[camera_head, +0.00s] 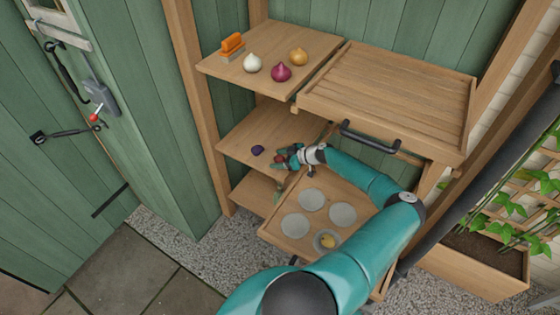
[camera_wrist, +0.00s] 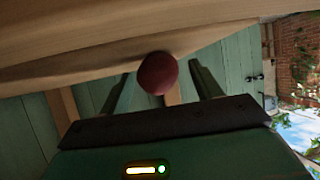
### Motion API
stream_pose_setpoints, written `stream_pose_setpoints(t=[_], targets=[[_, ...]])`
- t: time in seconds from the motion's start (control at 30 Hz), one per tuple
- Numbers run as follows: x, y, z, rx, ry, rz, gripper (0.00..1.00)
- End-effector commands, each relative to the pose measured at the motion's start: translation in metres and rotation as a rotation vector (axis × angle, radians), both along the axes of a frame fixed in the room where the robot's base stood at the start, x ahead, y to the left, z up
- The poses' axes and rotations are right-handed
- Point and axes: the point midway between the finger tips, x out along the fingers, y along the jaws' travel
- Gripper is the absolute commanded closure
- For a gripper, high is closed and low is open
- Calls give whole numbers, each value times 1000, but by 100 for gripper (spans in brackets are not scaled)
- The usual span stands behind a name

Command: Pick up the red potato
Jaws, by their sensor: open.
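The red potato (camera_wrist: 158,74) is round and dull red in the wrist view, between my gripper's two fingers near their tips. I cannot tell whether either finger touches it. In the head view a small reddish patch of the potato (camera_head: 281,159) shows at my gripper (camera_head: 284,157), partly hidden by it. My gripper is open, at the right part of the middle shelf (camera_head: 240,142). In the wrist view my gripper (camera_wrist: 160,76) has its fingers spread to either side of the potato.
A dark purple potato (camera_head: 258,150) lies just left of my gripper. The upper shelf (camera_head: 225,66) holds an orange brush (camera_head: 232,44), a white onion (camera_head: 252,63), a red onion (camera_head: 281,72) and a yellow onion (camera_head: 298,57).

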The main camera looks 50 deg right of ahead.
Motion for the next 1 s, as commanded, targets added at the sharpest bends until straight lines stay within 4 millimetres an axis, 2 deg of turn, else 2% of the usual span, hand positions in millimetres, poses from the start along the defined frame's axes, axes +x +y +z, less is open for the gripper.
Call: stream_pose_setpoints(t=[0.17, 0.4, 0.77, 0.87, 1.0], targets=[[0, -1, 0, 0, 0, -1, 36], [-1, -1, 0, 0, 0, -1, 83], [-1, -1, 3, -1, 0, 0, 84], [-1, -1, 9, -3, 0, -1, 84], [-1, -1, 28, -5, 1, 2, 84]])
